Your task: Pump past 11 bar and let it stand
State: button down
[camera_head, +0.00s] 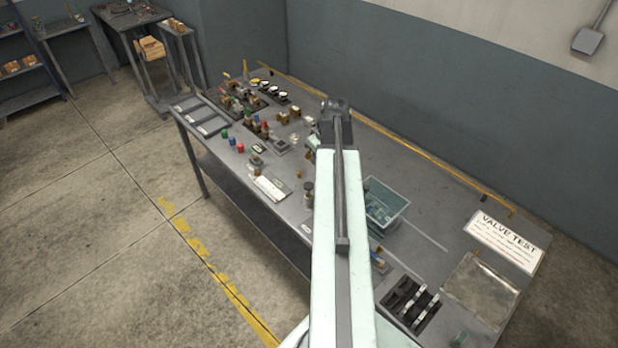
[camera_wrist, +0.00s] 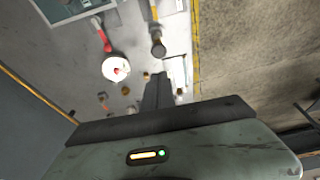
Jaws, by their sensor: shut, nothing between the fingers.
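In the wrist view a round white dial-like disc (camera_wrist: 116,69) with a red mark at its centre lies on or above the grey bench; I cannot read any value on it. A red handle-like piece (camera_wrist: 102,36) shows just above it in the picture. A dark round-topped post (camera_wrist: 158,48) stands to the right of the disc. My gripper (camera_wrist: 158,78) is shut and empty, its dark fingers pointing up the picture, below the post and right of the disc. I cannot tell whether it touches anything. In the head view my arm hides the gripper and part of the bench.
The grey bench (camera_head: 420,210) carries a teal bin (camera_head: 385,203), a dark slotted tray (camera_head: 410,306), a "VALVE TEST" sign (camera_head: 507,240) and a clear sheet (camera_head: 482,290). Several small coloured parts crowd its far left. A wall runs along the back; open floor (camera_head: 110,220) lies left.

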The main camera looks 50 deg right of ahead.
aim_at(310, 187)
jog(key=shift+f, duration=0.1)
jog(key=b+x, duration=0.9)
jog(key=s+b+x, duration=0.1)
jog(key=b+x, duration=0.3)
jog(key=x, duration=0.1)
jog(key=shift+s+f+b, duration=0.1)
jog(key=shift+f+b, duration=0.05)
jog(key=shift+b, duration=0.25)
notch_tip(310, 187, down, 4)
jog(key=b, duration=0.3)
jog(key=shift+b, duration=0.4)
jog(key=shift+s+a+r, duration=0.15)
jog(key=shift+r, duration=0.2)
